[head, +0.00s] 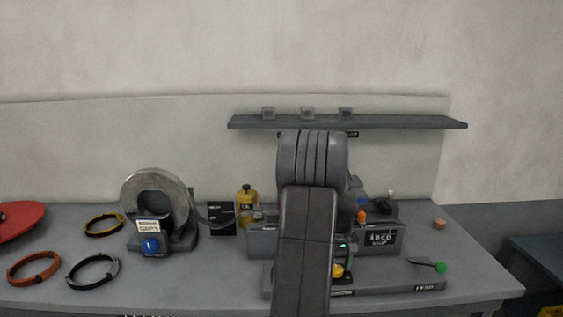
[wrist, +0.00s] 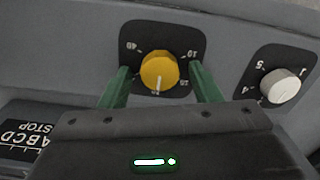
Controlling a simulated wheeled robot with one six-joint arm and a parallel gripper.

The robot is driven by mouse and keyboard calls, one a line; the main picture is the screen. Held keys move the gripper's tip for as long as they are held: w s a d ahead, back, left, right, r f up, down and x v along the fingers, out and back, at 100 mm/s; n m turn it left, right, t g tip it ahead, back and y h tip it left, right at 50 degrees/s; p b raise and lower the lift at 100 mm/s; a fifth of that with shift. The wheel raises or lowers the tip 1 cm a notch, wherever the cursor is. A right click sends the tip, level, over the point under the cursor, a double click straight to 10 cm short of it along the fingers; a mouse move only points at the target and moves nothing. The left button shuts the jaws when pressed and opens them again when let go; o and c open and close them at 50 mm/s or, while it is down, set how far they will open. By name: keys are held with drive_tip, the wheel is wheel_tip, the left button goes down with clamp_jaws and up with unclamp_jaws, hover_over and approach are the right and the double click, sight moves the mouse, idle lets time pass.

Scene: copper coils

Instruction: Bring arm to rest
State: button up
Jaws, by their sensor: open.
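In the wrist view my gripper (wrist: 161,88) has its two green fingers apart, one on each side of a yellow knob (wrist: 158,70). The knob sits on a black dial plate with numbers on a grey panel. I cannot tell whether the fingers touch the knob. In the head view my dark grey arm rises in the middle and hides much of the machine (head: 380,238) behind it. A bit of yellow and a green light show beside the arm, low on its right.
A white knob (wrist: 280,86) is right of the yellow one. On the bench (head: 210,285) are a metal coil reel (head: 133,187), several rings at left, a yellow bottle (head: 247,203) and a green-tipped lever (head: 440,267). A shelf (head: 420,123) hangs behind the arm.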

drive_tip(key=m, duration=1.3)
drive_tip(key=shift+d+p, duration=0.1)
drive_tip(key=shift+p, duration=0.2)
drive_tip(key=shift+m, duration=0.3)
drive_tip(key=shift+r, duration=0.15)
